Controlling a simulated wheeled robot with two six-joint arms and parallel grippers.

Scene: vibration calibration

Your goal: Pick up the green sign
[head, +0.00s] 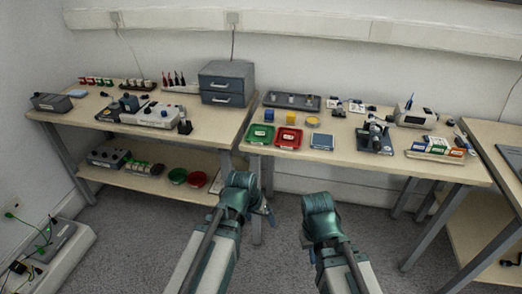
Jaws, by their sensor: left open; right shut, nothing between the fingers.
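A green tray (261,134) with a pale mark on it lies near the front edge of the right-hand table, left of a red tray (288,138). It is the plainest green flat thing there. I cannot tell at this size whether it is the green sign or only bears one. My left gripper (265,211) is open and empty, in front of the table and below the green tray. My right gripper (306,236) is shut and empty, further right and away from the tables. Both gripper tips are small and partly hidden by my wrists.
A blue-grey tray (322,142) and a microscope-like device (374,135) stand right of the red tray. Behind are a yellow cube (269,116) and a long grey tray (291,101). The left table (215,125) carries a drawer unit (227,83). Floor in front is clear.

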